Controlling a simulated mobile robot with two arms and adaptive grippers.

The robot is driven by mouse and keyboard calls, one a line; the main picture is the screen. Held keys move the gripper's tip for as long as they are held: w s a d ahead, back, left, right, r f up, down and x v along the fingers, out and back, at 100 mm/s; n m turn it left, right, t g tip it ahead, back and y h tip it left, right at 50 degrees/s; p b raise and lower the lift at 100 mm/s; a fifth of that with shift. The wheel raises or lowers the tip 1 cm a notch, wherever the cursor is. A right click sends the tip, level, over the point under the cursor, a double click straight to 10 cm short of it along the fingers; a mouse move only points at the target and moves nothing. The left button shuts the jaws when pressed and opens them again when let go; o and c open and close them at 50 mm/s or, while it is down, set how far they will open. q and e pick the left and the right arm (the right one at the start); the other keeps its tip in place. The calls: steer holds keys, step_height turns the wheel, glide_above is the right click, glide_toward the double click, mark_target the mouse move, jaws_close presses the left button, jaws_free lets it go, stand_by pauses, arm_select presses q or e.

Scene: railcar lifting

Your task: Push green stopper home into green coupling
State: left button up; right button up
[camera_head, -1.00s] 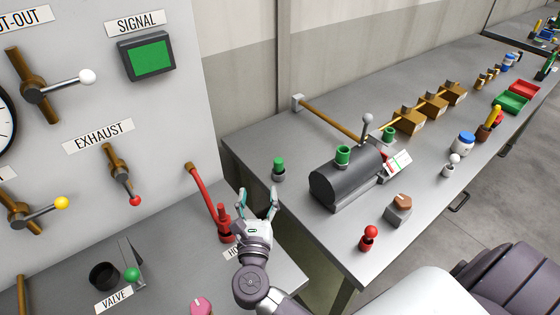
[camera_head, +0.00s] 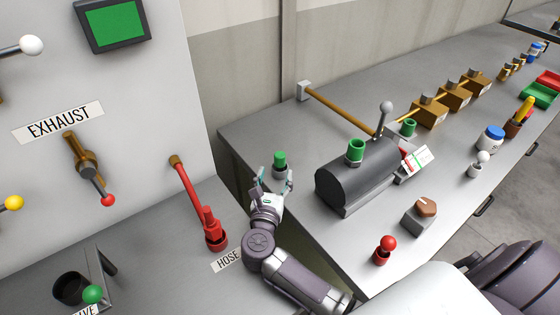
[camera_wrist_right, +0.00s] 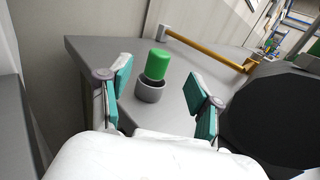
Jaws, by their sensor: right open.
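The green stopper (camera_head: 280,160) stands upright in a small grey cup (camera_head: 281,172) at the left end of the bench. It also shows in the right wrist view (camera_wrist_right: 157,64), with its cup (camera_wrist_right: 150,92). My right gripper (camera_head: 275,178) is open and empty, just short of the cup, its fingers pointing at it. In the wrist view the stopper and cup appear between the spread fingers. A green ring-shaped coupling (camera_head: 356,151) sits on top of the dark tank (camera_head: 350,185). A second green ring (camera_head: 408,128) is behind the tank; I cannot tell which ring is meant. My left gripper is not in view.
A brass rod (camera_head: 338,110) runs behind the tank. A grey lever (camera_head: 386,112) rises from the tank. A red knob (camera_head: 386,246) and a brown-topped block (camera_head: 422,214) stand in front. A red hose fitting (camera_head: 212,234) is left of my arm. The bench around the cup is clear.

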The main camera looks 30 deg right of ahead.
mark_target(279, 159)
steer(key=x, duration=0.7)
steer(key=shift+w+d+f, duration=0.1)
steer(key=shift+c, duration=0.9)
jaws_close()
